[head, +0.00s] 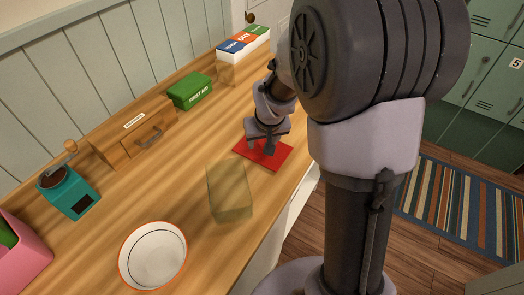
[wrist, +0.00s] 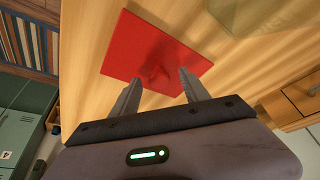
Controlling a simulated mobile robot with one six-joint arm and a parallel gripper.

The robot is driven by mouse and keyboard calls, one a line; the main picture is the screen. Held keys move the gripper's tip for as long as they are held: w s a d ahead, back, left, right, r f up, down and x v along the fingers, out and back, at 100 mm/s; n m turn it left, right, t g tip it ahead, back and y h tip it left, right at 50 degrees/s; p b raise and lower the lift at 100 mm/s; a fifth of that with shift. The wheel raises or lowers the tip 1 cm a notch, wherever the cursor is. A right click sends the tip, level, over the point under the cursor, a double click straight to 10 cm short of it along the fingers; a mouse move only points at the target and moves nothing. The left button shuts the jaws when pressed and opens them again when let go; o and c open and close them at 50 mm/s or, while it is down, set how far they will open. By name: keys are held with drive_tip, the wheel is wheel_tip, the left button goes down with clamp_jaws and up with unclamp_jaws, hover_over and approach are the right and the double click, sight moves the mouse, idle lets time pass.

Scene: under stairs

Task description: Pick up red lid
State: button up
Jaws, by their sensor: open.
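The red lid (head: 275,155) is a flat red square lying on the wooden counter. In the wrist view the red lid (wrist: 140,42) shows a small raised red knob near its middle. My gripper (head: 260,150) is over the lid, pointing down. In the wrist view my gripper (wrist: 160,85) has its two fingers apart, one on each side of the knob's near side, with nothing between them that I can see held. Whether the fingers touch the lid I cannot tell.
A clear greenish container (head: 230,192) stands near the lid. A white bowl (head: 153,256), teal grinder (head: 68,192), wooden drawer box (head: 135,130), green first aid box (head: 190,91) and sorted box (head: 243,45) stand along the counter (head: 185,185). The counter's front edge is close by.

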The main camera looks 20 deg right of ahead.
sight(263, 143)
drive_tip(key=shift+s+r, duration=0.1)
drive_tip(key=shift+r, duration=0.05)
clamp_jaws()
wheel_tip(263, 143, up, 10)
drive_tip(key=p, duration=0.4)
drive_tip(key=c, duration=0.9)
unclamp_jaws()
clamp_jaws()
